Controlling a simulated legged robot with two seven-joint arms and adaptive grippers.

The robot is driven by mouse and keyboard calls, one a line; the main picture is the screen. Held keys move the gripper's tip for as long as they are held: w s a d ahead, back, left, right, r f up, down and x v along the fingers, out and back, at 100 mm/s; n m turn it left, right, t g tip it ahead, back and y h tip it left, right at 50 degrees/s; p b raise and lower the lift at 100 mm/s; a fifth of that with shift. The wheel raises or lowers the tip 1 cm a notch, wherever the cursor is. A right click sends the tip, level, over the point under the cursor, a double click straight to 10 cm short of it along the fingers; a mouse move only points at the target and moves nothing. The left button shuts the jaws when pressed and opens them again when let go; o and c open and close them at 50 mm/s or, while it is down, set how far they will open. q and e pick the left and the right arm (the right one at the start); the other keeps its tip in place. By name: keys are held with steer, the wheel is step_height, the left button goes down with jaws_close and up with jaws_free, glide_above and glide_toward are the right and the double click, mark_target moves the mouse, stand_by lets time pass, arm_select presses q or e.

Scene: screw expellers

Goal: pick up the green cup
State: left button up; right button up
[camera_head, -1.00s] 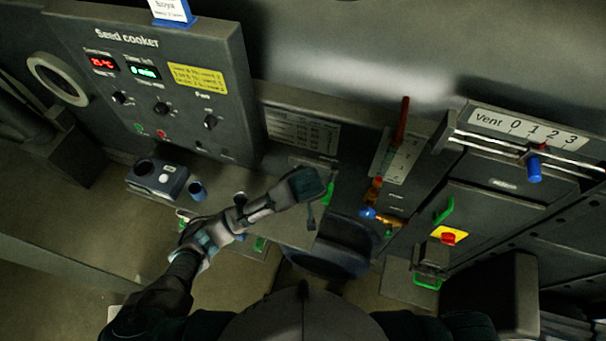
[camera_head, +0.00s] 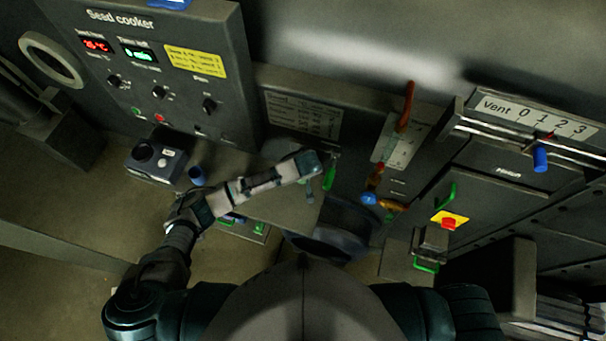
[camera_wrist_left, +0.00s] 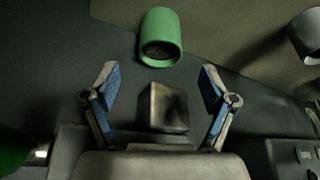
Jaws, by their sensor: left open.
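The green cup (camera_wrist_left: 162,36) shows in the left wrist view at the top centre, on a dark grey surface. Its open mouth faces my gripper and is dark inside. My left gripper (camera_wrist_left: 159,72) is open, with blue-padded fingers spread left and right; the cup is just beyond the fingertips, centred between them and not touching. My right gripper is not in view.
The seed cooker panel (camera_head: 225,115) stands at the upper left. A grey-blue device (camera_head: 155,162) and a small blue cup (camera_head: 196,176) sit below it.

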arm_select(q)
steer(key=x, duration=0.4)
steer(key=shift+s+a, duration=0.1)
steer(key=shift+s, duration=0.05)
steer(key=shift+w+f, duration=0.2)
steer(key=shift+f, duration=0.2)
steer(key=shift+s+d+r, duration=0.1)
steer(key=shift+d, duration=0.15)
steer(key=c, duration=0.6)
steer(key=shift+a, duration=0.15)
steer(key=c, duration=0.6)
steer(key=shift+c, duration=0.2)
steer(key=shift+r, duration=0.1)
